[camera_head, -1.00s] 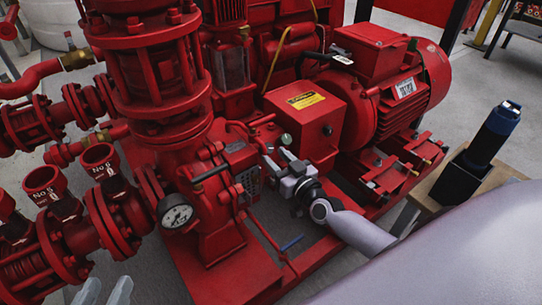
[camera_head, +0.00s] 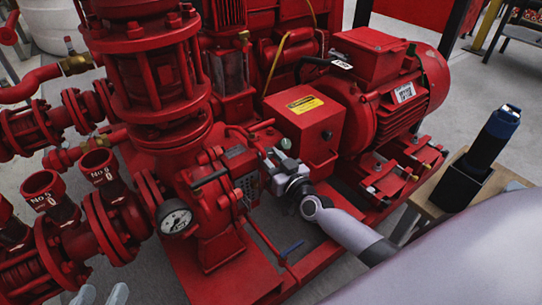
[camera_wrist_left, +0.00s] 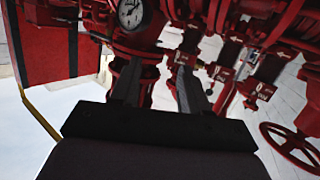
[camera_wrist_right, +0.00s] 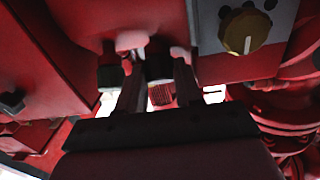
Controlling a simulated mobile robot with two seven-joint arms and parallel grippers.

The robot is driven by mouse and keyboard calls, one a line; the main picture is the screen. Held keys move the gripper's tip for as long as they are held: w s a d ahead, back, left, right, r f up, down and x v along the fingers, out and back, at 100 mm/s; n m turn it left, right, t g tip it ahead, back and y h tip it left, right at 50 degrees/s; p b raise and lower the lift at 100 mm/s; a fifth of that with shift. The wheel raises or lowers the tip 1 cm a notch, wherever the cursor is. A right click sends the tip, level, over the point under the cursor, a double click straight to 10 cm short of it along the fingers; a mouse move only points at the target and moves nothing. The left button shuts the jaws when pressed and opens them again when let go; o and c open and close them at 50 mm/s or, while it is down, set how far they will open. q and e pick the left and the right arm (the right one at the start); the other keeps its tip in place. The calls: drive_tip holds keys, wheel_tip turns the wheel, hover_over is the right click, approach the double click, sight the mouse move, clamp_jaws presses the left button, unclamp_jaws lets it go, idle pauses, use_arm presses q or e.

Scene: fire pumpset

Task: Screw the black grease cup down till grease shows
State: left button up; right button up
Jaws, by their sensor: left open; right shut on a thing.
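My right gripper (camera_head: 268,163) reaches in from the right to the red pump, beside the bearing housing below the red box. In the right wrist view its fingers (camera_wrist_right: 157,80) are shut on a small dark cylinder, which looks like the black grease cup (camera_wrist_right: 158,66). The fingers hide most of the cup in the head view, and I cannot make out any grease.
A pressure gauge (camera_head: 175,217) is on the pump front. A dark blue-topped tool (camera_head: 484,150) stands in a holder at right.

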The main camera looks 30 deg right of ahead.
drive_tip(key=m+h+p, duration=0.1)
drive_tip(key=m+p, duration=0.1)
drive_tip(key=shift+a+r+h+p, duration=0.1)
drive_tip(key=shift+r+h+p, duration=0.2)
drive_tip(key=shift+h+p, duration=0.1)
use_arm(q)
drive_tip(key=shift+w+d+f+n+g+h+p, duration=0.1)
drive_tip(key=shift+w+d+n+g+h+p, duration=0.1)
drive_tip(key=shift+d+n+g, duration=0.35)
drive_tip(key=shift+w+d+f+n+g+h+p, duration=0.1)
drive_tip(key=shift+w+d+n+g+h, duration=0.2)
drive_tip(key=shift+d, duration=0.45)
use_arm(e)
drive_tip(key=shift+f+m+h, duration=0.25)
drive_tip(key=shift+m+h, duration=0.25)
drive_tip(key=shift+m, duration=0.2)
use_arm(q)
drive_tip(key=shift+s, duration=0.1)
use_arm(e)
drive_tip(key=o, duration=0.8)
use_arm(q)
drive_tip(key=shift+s+r, duration=0.1)
use_arm(e)
drive_tip(key=shift+s+a, duration=0.15)
